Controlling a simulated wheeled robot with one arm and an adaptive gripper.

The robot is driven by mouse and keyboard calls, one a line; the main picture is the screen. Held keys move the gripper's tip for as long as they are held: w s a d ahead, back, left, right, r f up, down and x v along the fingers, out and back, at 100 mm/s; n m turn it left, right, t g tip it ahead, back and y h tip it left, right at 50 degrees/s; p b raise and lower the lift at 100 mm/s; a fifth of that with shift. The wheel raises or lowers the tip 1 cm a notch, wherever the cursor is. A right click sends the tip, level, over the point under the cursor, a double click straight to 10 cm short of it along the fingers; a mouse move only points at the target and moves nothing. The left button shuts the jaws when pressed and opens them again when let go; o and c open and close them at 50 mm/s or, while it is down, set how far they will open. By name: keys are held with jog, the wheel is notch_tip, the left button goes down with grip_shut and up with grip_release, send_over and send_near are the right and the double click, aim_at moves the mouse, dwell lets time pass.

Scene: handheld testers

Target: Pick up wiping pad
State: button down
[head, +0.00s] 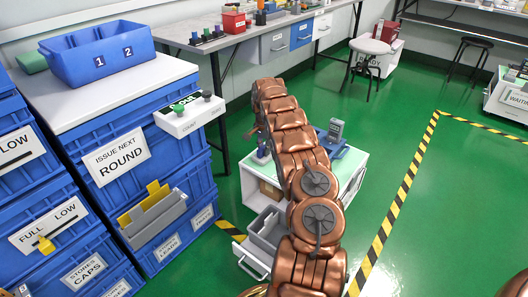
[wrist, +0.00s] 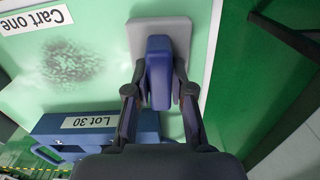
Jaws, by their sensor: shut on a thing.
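The wiping pad has a flat grey base (wrist: 143,38) and a blue-purple grip block on top. In the wrist view it is over the pale green top of the cart (wrist: 100,20), near the cart's edge. My gripper (wrist: 160,88) is shut on the pad's grip block, one finger on each side. I cannot tell whether the base touches the cart top. In the head view my copper arm crosses in front of the cart (head: 350,172) and my gripper is not clearly visible.
A dark speckled smudge (wrist: 72,62) marks the cart top beside the pad. A blue holder labelled Lot 30 (wrist: 55,128) stands near my gripper. Blue drawer stacks (head: 150,160) stand left of the cart. Green floor (head: 395,130) is open to the right.

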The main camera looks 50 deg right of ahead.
notch_tip(320, 180, up, 3)
jog(key=shift+r+p, duration=0.1)
jog(key=shift+p, duration=0.7)
jog(key=shift+s+r, duration=0.1)
jog(key=shift+r, duration=0.2)
jog(key=shift+s+a+f, duration=0.1)
jog(key=shift+s+a, duration=0.4)
jog(key=shift+s, duration=0.25)
jog(key=s+a+p, duration=0.2)
jog(key=s+a, duration=0.1)
jog(key=s, duration=0.3)
jog(key=s+a+r+p, duration=0.1)
jog(key=s+a+p, duration=0.1)
jog(key=s+a, duration=0.2)
jog(key=shift+s+r, duration=0.15)
jog(key=shift+s, duration=0.9)
jog(key=c, duration=1.6)
grip_release()
grip_shut()
jog(key=shift+a, duration=0.1)
